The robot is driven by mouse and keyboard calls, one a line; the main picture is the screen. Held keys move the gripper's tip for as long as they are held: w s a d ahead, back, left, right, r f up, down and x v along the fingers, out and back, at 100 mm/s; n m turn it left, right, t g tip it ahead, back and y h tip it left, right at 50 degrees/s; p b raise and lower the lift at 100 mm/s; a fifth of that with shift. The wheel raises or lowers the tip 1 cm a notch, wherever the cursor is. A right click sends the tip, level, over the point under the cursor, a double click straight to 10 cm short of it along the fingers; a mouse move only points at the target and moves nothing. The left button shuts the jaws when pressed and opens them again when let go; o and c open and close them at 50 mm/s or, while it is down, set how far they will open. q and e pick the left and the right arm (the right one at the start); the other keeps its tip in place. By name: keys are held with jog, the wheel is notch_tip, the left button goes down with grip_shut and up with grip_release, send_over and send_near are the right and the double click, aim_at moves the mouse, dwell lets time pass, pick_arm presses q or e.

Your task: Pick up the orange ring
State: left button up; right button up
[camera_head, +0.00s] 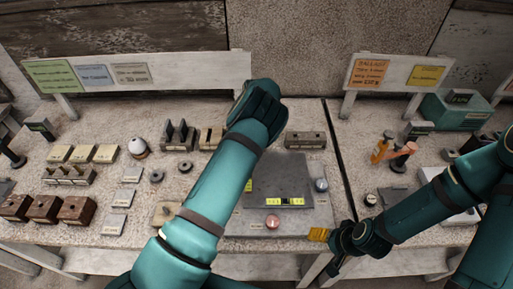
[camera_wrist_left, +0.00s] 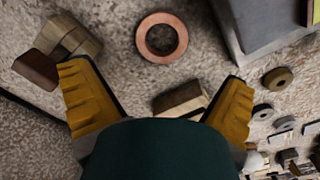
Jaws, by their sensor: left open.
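The orange ring (camera_wrist_left: 162,38) lies flat on the speckled tabletop in the left wrist view, at top centre, with stone showing through its hole. My left gripper (camera_wrist_left: 155,76) is open and empty, with two yellow ribbed fingers apart. The ring is just beyond the fingertips and untouched. In the head view my left arm reaches over the table; its fingers are hidden behind the wrist, and I cannot make out the ring there. My right gripper (camera_head: 337,260) is a dark shape near the table's front edge; its fingers are unclear.
A brown block (camera_wrist_left: 181,99) lies between the fingers in the wrist view. More blocks (camera_wrist_left: 70,38) stand at upper left, and a grey box (camera_wrist_left: 262,22) at upper right. In the head view, a dark slab (camera_head: 285,168) and a pink sphere (camera_head: 273,221) are right of my left arm.

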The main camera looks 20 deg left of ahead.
pick_arm(q)
jog(key=shift+s+f, duration=0.1)
jog(key=shift+f, duration=3.65)
jog(key=c, duration=0.9)
